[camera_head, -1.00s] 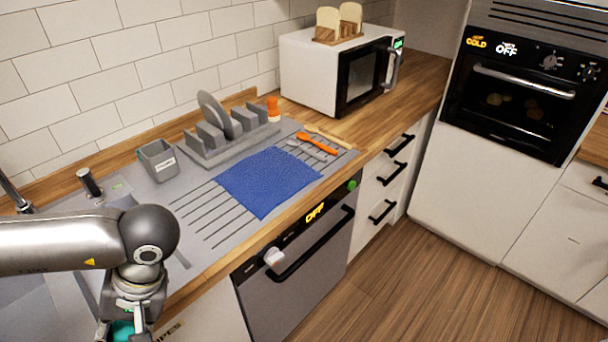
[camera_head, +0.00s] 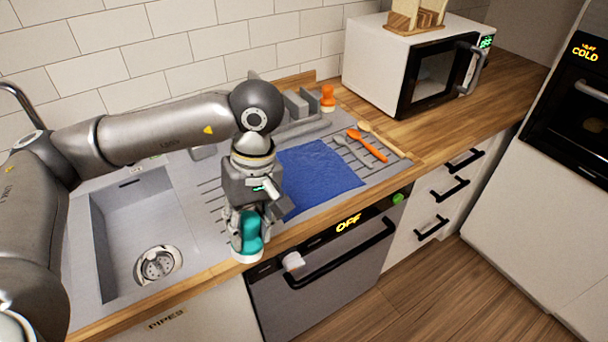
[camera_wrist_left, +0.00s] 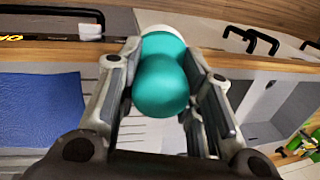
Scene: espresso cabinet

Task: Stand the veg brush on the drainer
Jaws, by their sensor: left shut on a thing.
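The veg brush (camera_head: 250,234) has a rounded teal handle and a pale lower end. My left gripper (camera_head: 245,222) is shut on it and holds it upright, pale end down, over the front edge of the counter. In the left wrist view the teal brush handle (camera_wrist_left: 160,82) sits between the two fingers (camera_wrist_left: 158,85). The drainer (camera_head: 207,197) is the grooved grey surface right of the sink. It is partly hidden behind my left arm and under the blue cloth (camera_head: 318,176). My right gripper is not in view.
The sink basin (camera_head: 140,225) is left of the drainer. An orange spoon (camera_head: 368,146) and other utensils lie right of the cloth. A grey dish rack (camera_head: 300,106), partly hidden, and an orange-topped shaker (camera_head: 327,98) stand behind. The dishwasher (camera_head: 325,265) is below the counter edge.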

